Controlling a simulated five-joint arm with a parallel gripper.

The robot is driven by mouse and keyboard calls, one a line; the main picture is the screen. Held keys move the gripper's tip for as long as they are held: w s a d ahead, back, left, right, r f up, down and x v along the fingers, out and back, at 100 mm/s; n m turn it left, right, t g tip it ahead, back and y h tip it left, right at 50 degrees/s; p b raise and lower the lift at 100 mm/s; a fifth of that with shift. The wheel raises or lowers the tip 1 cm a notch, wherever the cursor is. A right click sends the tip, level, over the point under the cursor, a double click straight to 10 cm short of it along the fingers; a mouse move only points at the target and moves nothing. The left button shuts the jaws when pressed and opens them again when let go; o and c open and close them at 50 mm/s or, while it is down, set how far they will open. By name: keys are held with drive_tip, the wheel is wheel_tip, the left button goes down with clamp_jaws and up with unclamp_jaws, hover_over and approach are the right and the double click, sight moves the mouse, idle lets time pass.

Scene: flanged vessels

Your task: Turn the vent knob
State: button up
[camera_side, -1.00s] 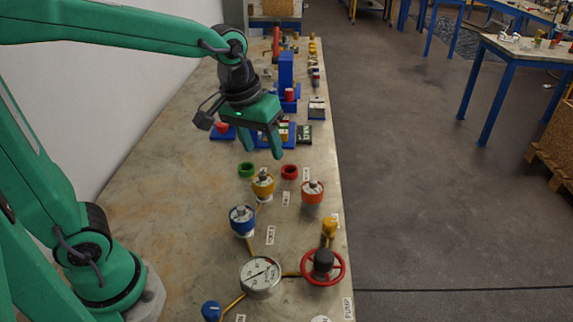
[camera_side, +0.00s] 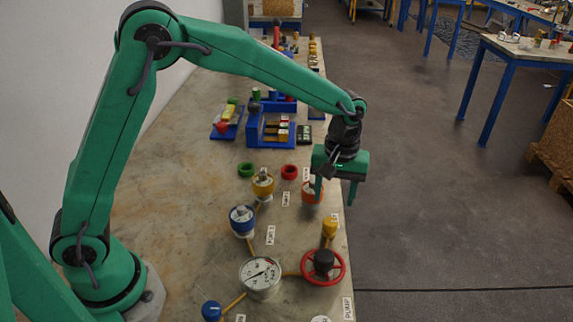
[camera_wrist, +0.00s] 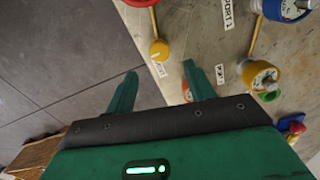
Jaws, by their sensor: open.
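A yellow knob (camera_side: 329,227) stands near the table's right edge, on the pipework behind the red handwheel. In the wrist view the yellow knob (camera_wrist: 159,49) has a pale mark and lies beyond my fingertips. A small label (camera_wrist: 161,69) beside it is too small to read, so I cannot confirm it is the vent knob. My gripper (camera_side: 334,203) is open and empty, fingers pointing down, above the table's right edge, farther back than the knob. My fingers (camera_wrist: 160,68) are spread apart in the wrist view.
A red handwheel (camera_side: 341,276) and a round gauge (camera_side: 261,272) stand in front. A blue vessel (camera_side: 242,217) and a yellow vessel (camera_side: 263,182) stand to the left. Green (camera_side: 246,170) and red (camera_side: 289,171) rings lie behind.

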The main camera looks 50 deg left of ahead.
sight(331, 221)
drive_tip(key=shift+w+d+f, duration=0.1)
drive_tip(key=shift+d+f, duration=0.1)
drive_tip(key=shift+f, duration=0.1)
drive_tip(key=shift+a+f, duration=0.2)
drive_tip(key=shift+f, duration=3.65)
drive_tip(key=c, duration=1)
